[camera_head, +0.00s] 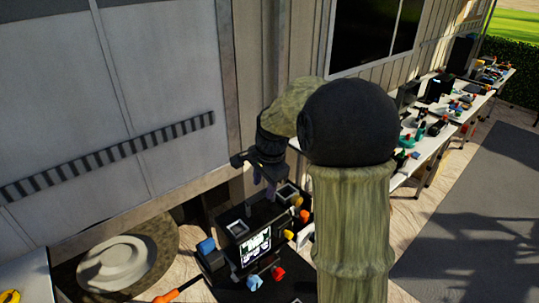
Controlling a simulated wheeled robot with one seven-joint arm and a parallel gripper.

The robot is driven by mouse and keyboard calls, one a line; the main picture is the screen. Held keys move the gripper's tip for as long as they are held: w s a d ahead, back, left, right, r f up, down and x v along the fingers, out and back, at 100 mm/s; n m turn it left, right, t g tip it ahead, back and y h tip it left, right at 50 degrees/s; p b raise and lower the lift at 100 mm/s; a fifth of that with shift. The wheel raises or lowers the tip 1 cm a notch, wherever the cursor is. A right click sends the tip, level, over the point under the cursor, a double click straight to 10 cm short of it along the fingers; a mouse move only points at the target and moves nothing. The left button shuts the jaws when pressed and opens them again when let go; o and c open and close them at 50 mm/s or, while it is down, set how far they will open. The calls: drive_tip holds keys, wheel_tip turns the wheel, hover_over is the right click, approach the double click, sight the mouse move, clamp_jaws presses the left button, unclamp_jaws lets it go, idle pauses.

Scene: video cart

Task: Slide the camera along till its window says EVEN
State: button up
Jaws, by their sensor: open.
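My gripper (264,180) hangs fingers-down above the black cart (236,292), left of my own thick arm link. It is open, and I see nothing between its fingers. A small black-and-white screen (256,247) stands tilted on the cart below it. A dark box with a pale square top (237,228) sits just behind the screen, and a similar one (287,192) lies further back. I cannot tell which of these is the camera. No word EVEN is readable. My arm hides the right part of the cart.
Blue (206,246), red (278,273) and orange (304,216) pieces sit around the screen. A round pale dish-like object (118,263) lies at left. A grey wall (160,90) rises close behind. Cluttered white tables (410,170) run off at right.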

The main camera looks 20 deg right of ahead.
wheel_tip(320, 180, up, 15)
drive_tip(key=s+d+b, duration=0.1)
drive_tip(key=s, duration=0.1)
drive_tip(key=shift+s+b, duration=0.3)
drive_tip(key=shift+s, duration=0.05)
drive_tip(key=shift+d+f, duration=0.1)
drive_tip(key=shift+f, duration=0.05)
drive_tip(key=s+a+f+n, duration=0.1)
drive_tip(key=s+f+n, duration=0.5)
drive_tip(key=f, duration=0.5)
drive_tip(key=s+a+f+n, duration=0.2)
drive_tip(key=s+f+n, duration=0.5)
drive_tip(key=s+f, duration=0.3)
drive_tip(key=shift+f+t+h, duration=0.3)
drive_tip(key=shift+f+h, duration=0.1)
drive_tip(key=shift+f, duration=0.35)
